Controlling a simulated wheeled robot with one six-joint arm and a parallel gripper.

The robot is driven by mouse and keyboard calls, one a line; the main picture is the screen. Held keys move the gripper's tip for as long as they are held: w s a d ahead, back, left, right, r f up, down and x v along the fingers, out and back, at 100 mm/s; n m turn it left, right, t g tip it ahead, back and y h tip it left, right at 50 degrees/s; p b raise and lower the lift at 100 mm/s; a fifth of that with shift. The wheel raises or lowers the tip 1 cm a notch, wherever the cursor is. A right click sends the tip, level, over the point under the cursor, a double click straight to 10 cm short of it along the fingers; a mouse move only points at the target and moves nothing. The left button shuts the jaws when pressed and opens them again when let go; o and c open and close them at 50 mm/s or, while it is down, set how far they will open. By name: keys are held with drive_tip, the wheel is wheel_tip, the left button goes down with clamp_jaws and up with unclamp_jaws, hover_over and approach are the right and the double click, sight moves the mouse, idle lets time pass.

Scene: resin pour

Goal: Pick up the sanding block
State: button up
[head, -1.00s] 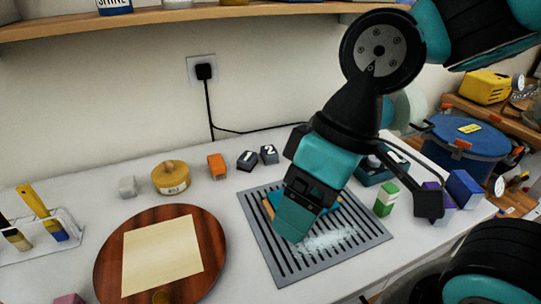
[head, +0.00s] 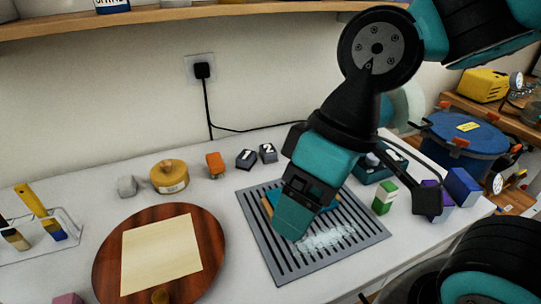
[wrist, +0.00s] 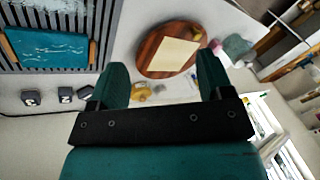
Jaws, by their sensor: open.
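No block in view is clearly marked as the sanding block. Small candidates are an orange block (head: 215,165) near the wall and a pale grey block (head: 127,186) left of a round yellow-lidded tin (head: 170,177). My gripper (head: 292,228) hangs over the slotted grey rack (head: 262,250), to the right of both blocks, and hides part of a teal board with wooden edges. That board (wrist: 48,48) shows at upper left in the wrist view. In the wrist view my gripper (wrist: 161,66) has its two teal fingers wide apart with nothing held between them.
A round wooden board (head: 208,245) with a cream sheet (head: 165,252) lies left of the rack. A green-and-white box (head: 385,197) and a blue block (head: 463,187) stand right. Brushes (head: 40,212) sit far left.

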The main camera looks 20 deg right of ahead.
idle(0.3)
drive_tip(key=shift+o, duration=1.7)
drive_tip(key=w+r+n, duration=0.1)
drive_tip(key=w, duration=0.7)
drive_tip(key=shift+w+d+n+h, duration=0.15)
drive_tip(key=shift+d+n+h, duration=0.15)
drive_tip(key=shift+n+h, duration=0.1)
drive_tip(key=n+h+p, duration=0.1)
drive_tip(key=n+h, duration=0.2)
drive_tip(key=n, duration=0.5)
hover_over(268, 148)
wheel_tip(268, 148, down, 10)
drive_tip(key=f, duration=0.2)
drive_tip(key=f+p, duration=0.1)
drive_tip(key=f, duration=0.3)
drive_tip(key=shift+d+f+p, duration=0.25)
drive_tip(key=shift+d+p, duration=0.05)
drive_tip(key=shift+p, duration=0.1)
drive_tip(key=shift+a+f+p, duration=0.15)
drive_tip(key=shift+f+p, duration=0.35)
drive_tip(key=shift+f, duration=0.95)
drive_tip(key=shift+a+f+p, duration=0.15)
drive_tip(key=shift+f+p, duration=0.35)
drive_tip(key=shift+f, duration=0.9)
